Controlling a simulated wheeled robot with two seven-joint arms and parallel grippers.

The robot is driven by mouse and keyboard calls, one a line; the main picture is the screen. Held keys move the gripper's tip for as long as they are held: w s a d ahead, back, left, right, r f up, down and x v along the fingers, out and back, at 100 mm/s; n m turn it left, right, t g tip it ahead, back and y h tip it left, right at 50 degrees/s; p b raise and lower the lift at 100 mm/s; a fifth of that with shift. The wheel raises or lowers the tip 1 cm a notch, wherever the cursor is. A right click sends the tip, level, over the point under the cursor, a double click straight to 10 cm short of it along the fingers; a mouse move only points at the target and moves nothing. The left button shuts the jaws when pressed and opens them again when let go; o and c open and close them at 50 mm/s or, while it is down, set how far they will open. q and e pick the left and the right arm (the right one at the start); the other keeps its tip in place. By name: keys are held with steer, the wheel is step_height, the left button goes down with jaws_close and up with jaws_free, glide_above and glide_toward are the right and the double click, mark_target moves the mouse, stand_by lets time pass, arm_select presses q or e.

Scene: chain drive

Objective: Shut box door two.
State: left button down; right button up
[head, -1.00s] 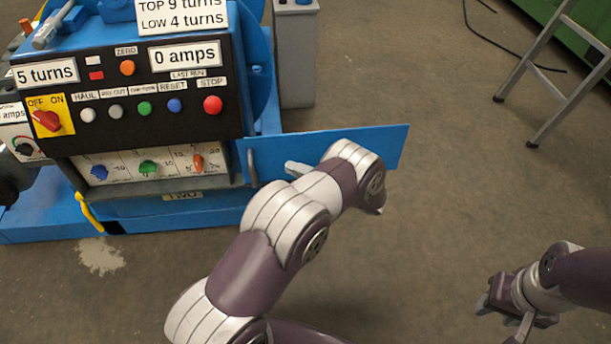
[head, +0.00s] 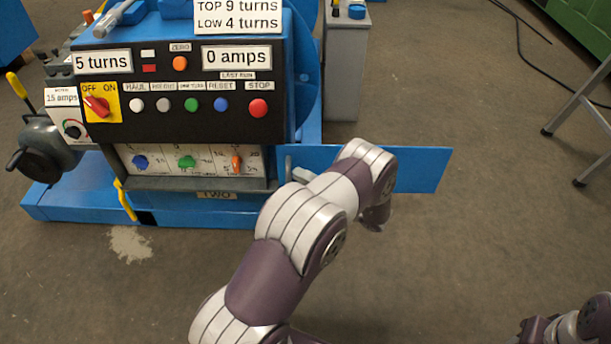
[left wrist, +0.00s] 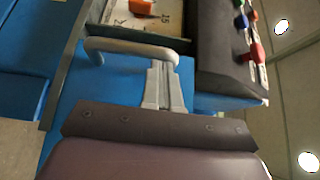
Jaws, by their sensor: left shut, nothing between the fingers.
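The blue door (head: 420,168) of the box marked TWO (head: 217,196) stands out to the right of the box front, leaving the opening with its dials (head: 187,162) uncovered. A grey bar handle (head: 288,165) sits at the door's end nearest the opening; it also shows in the left wrist view (left wrist: 130,48). My left gripper (head: 298,176) is shut and empty. Its fingertips (left wrist: 163,68) are close beside the handle; whether they touch it I cannot tell. My left forearm hides part of the door. My right gripper (head: 540,330) is partly cut off at the bottom right.
Above the opening is a black panel (head: 180,130) with buttons and a red switch. A yellow lever (head: 125,200) hangs at the box's left. A grey cabinet (head: 345,75) stands behind, and a stepladder (head: 580,105) at the far right. The floor right of the door is clear.

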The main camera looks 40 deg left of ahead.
arm_select(q)
steer(key=s+a, duration=0.9)
steer(key=a, duration=0.4)
steer(key=s+a+p, duration=0.1)
steer(key=s+a, duration=0.8)
steer(key=a, duration=0.5)
steer(key=s+a, duration=0.9)
steer(key=a, duration=0.5)
steer(key=shift+s+r+p, duration=0.3)
steer(key=shift+s+p, duration=0.05)
steer(key=shift+s, duration=0.05)
steer(key=shift+a, duration=0.15)
